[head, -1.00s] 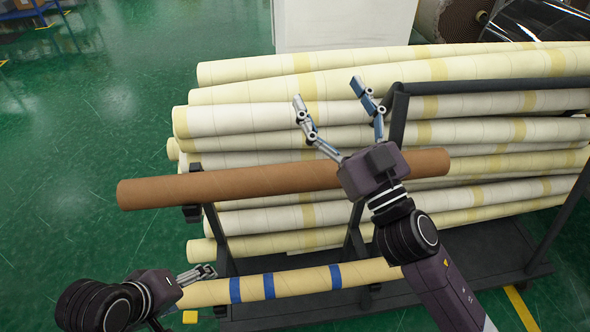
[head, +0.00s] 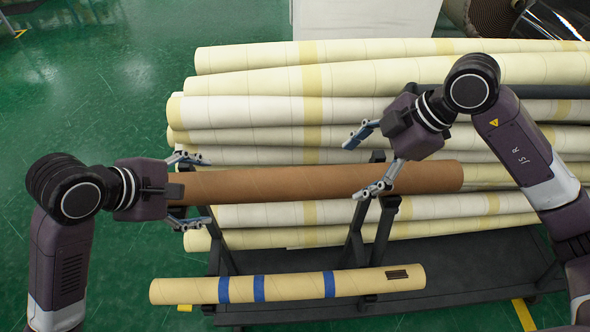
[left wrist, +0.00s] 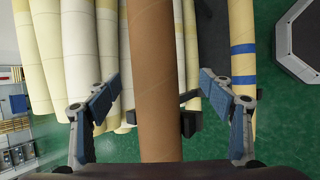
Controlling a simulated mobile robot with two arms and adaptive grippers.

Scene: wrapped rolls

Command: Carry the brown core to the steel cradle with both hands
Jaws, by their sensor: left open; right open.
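The brown core (head: 285,183) is a long plain tube lying level across the dark rack, in front of the cream rolls. My left gripper (head: 200,187) is open at its left end, one finger on each side of the tube. In the left wrist view the core (left wrist: 155,70) runs between the two open fingers (left wrist: 160,97), with gaps on both sides. My right gripper (head: 357,167) is open over the core's right part, one finger beyond it and one on the near side. I cannot make out a separate steel cradle.
Several cream wrapped rolls (head: 260,107) are stacked behind the core. A tan tube with blue bands (head: 195,291) lies lower in front. The dark rack base (head: 460,262) stands on green floor (head: 75,110). The floor at left is clear.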

